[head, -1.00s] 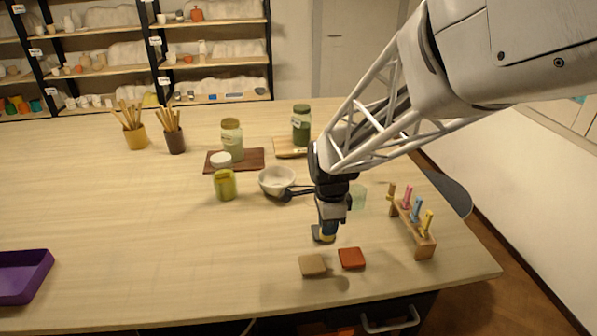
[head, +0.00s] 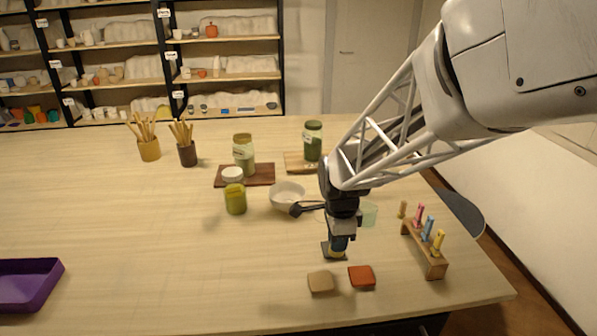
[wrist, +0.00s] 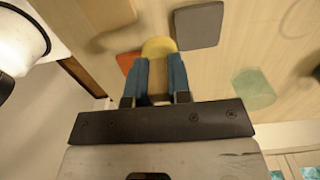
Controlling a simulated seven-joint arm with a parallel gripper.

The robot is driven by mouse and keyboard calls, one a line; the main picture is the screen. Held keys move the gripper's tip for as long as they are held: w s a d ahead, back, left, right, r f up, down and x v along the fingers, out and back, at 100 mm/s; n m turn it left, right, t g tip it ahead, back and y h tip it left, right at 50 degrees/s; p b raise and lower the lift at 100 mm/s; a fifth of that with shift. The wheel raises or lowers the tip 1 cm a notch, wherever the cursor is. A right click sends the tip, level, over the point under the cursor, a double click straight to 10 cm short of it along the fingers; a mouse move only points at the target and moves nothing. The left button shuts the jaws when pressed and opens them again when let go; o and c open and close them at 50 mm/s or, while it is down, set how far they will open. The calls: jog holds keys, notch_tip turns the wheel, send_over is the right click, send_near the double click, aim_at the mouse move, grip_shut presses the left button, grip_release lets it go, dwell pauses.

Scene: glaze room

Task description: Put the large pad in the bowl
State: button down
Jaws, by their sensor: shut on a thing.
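My gripper (head: 338,254) is low over the near right of the table, its blue fingers (wrist: 158,76) shut on a yellow pad (wrist: 158,46) with a rounded edge. A dark grey square pad (wrist: 198,25) lies just beyond the held pad, and mostly shows behind my fingers in the head view (head: 327,249). A tan pad (head: 321,281) and an orange-red pad (head: 361,275) lie nearer the front. I cannot tell for certain which pad is the large one.
A translucent green cup (head: 369,214) stands just right of my wrist. A wooden rack (head: 428,255) with coloured tools is at the right edge. A green jar (head: 235,200) is left of the bowl. A purple tray (head: 25,285) is far left; the left-middle table is clear.

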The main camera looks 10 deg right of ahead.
notch_tip(320, 180, up, 10)
send_over(287, 185)
jog(key=s, duration=0.5)
jog(key=shift+a+f, duration=0.15)
jog(key=shift+f, duration=0.05)
jog(key=shift+f, duration=0.1)
jog(key=shift+f, duration=5.4)
jog(key=c, duration=1)
grip_release()
jog(key=shift+r, duration=0.15)
